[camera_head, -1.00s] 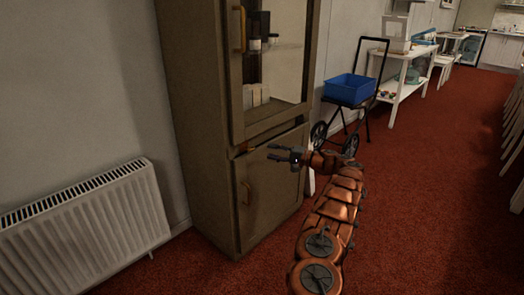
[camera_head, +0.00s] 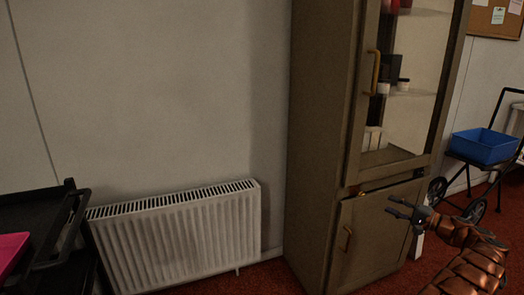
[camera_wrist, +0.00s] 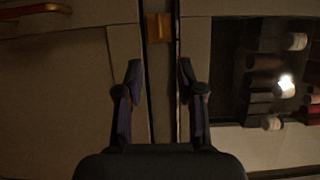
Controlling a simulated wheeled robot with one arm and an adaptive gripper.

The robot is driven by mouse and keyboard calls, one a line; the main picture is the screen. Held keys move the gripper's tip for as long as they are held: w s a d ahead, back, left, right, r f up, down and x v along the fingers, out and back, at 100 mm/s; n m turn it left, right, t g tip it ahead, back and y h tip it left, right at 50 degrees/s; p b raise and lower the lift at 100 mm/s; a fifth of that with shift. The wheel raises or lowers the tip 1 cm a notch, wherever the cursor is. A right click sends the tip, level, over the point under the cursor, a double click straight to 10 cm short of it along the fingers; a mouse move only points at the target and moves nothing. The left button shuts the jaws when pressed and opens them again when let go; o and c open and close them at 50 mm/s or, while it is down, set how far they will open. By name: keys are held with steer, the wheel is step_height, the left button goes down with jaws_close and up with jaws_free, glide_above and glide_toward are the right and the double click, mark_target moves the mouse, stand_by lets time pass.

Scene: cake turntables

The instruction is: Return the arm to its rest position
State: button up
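My gripper (camera_head: 391,206) is stretched out at the lower right of the head view, in front of the cabinet's lower door. Its two fingers are apart with nothing between them. In the wrist view the fingers (camera_wrist: 159,68) stand open on either side of the gap between the cabinet's doors. The tall brown cabinet (camera_head: 322,130) has a glass upper door and a solid lower door (camera_head: 376,237), both looking shut. My copper-coloured arm runs to the lower right corner, partly cut off by the frame.
A white radiator (camera_head: 180,238) stands on the wall left of the cabinet. A black cart (camera_head: 75,215) with a pink item (camera_head: 10,250) is at the far left. A blue bin (camera_head: 484,146) sits on a wheeled trolley at the right. Red carpet shows between.

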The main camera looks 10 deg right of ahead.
steer(key=w+a+r+n+g+y+p, duration=0.1)
steer(key=a+r+g+p, duration=0.15)
steer(key=a+r, duration=0.65)
steer(key=w+a+r+n+g+y+p, duration=0.15)
steer(key=a+r+p, duration=0.35)
steer(key=a, duration=0.7)
steer(key=s+a+r+n+g+p, duration=0.1)
steer(key=s+a+r+g+p, duration=0.25)
steer(key=s+a+r, duration=0.45)
steer(key=s+a+r+n+g+p, duration=0.2)
steer(key=s+a+r+g+p, duration=0.15)
steer(key=a, duration=0.95)
steer(key=s+a+r+n+g+h+p, duration=0.1)
steer(key=s+a+r+g+h+p, duration=0.15)
steer(key=s, duration=0.45)
steer(key=s+a+r+n+g+h+p, duration=0.1)
steer(key=s+a+p, duration=0.15)
steer(key=s, duration=0.45)
steer(key=s+a+r+n+g+h+p, duration=0.1)
steer(key=s+a+h, duration=0.15)
steer(key=s, duration=0.35)
steer(key=s+d+r+n+h+p, duration=0.1)
steer(key=s+d+h+p, duration=0.2)
steer(key=s, duration=0.8)
steer(key=s+d+r+n+h+p, duration=0.1)
steer(key=s+d+h+p, duration=0.3)
steer(key=s, duration=0.7)
steer(key=shift+s+d+r+g+p, duration=0.25)
steer(key=shift+d+g+p, duration=0.15)
steer(key=shift+d+g, duration=0.1)
